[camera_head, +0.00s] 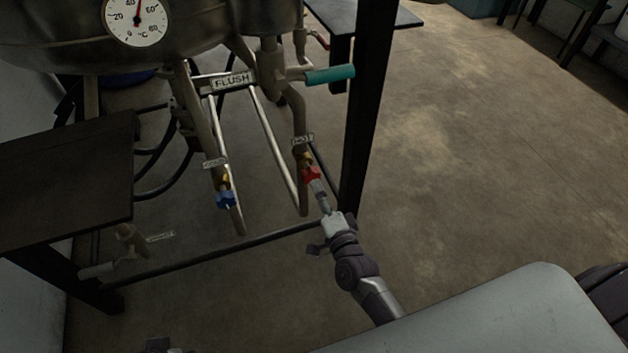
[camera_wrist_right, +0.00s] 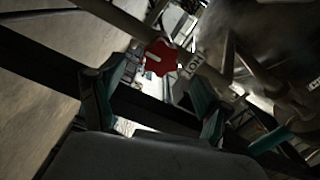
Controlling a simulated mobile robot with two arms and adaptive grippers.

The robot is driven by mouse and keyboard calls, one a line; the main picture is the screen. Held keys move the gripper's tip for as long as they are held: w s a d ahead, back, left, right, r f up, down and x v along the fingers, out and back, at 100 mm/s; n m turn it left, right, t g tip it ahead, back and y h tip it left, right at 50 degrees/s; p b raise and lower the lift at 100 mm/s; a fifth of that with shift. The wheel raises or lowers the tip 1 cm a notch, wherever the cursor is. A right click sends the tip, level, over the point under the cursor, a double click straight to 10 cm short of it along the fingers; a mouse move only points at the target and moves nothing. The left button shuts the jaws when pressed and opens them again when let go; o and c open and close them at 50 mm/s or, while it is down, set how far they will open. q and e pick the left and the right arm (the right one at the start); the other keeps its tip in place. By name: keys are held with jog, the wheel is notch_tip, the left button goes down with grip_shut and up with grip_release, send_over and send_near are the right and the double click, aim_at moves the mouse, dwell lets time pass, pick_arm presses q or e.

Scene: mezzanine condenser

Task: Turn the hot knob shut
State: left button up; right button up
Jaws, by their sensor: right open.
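The red hot knob (camera_head: 311,173) sits on a pipe under the tank, below a small tag. In the right wrist view the red knob (camera_wrist_right: 160,57) has a white mark on its face, and the HOT tag (camera_wrist_right: 193,64) is beside it. My right gripper (camera_head: 319,190) is just below the knob in the head view, its fingers pointing up at it. In the wrist view the right gripper (camera_wrist_right: 152,92) is open, its two teal-edged fingers apart. The knob shows beyond the fingertips, between their lines; contact cannot be told. My left gripper is not clearly visible.
A blue knob (camera_head: 226,199) is on the pipe to the left. A teal-handled lever (camera_head: 330,75) by the FLUSH sign (camera_head: 232,81) and a black post (camera_head: 367,110) stand close by. A dark table (camera_head: 70,175) is at left. The floor (camera_head: 480,140) at right is clear.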

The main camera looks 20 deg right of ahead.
jog(key=s, duration=0.5)
jog(key=shift+s, duration=0.35)
